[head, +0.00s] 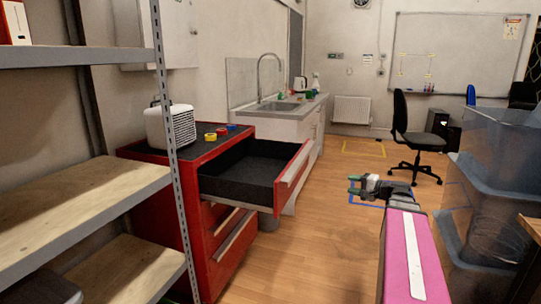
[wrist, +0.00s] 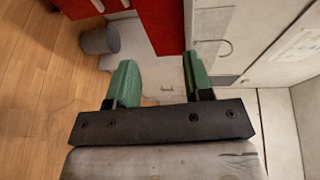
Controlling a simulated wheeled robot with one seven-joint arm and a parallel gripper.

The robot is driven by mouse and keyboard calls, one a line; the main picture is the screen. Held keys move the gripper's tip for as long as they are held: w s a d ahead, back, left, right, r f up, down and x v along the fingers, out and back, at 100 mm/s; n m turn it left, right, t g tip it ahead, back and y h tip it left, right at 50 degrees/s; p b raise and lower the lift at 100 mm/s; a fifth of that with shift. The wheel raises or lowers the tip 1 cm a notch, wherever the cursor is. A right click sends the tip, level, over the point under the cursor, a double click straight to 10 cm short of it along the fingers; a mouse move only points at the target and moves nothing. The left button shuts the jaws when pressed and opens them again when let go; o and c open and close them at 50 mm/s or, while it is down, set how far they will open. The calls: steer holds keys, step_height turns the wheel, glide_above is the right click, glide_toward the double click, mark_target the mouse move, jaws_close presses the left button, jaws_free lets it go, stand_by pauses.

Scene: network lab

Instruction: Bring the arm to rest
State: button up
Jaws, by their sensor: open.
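My gripper (head: 354,185) is held out over the wooden floor in the head view, right of the red drawer cabinet and apart from it. In the wrist view my gripper (wrist: 158,85) shows two green fingers spread apart with nothing between them. My pink arm link comes in from the lower right of the head view. No held object shows in either view.
The red cabinet (head: 228,252) has its top drawer (head: 240,182) pulled open. A metal shelf rack (head: 90,200) stands at left. Stacked clear bins (head: 487,185) stand close on the right. An office chair (head: 405,130) is further back. Floor between is clear.

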steer(key=s+a+f+n+g+h, duration=0.2)
steer(key=s+a+f+g, duration=0.1)
steer(key=a+f, duration=0.3)
steer(key=s+a+f+n+g+h, duration=0.1)
steer(key=s+a+f+g+h, duration=0.15)
steer(key=a+f, duration=0.45)
steer(key=s+f+n+g+h, duration=0.5)
steer(key=s+f+h, duration=0.3)
steer(key=f, duration=0.6)
steer(key=shift+s+a, duration=0.3)
steer(key=shift+s, duration=0.25)
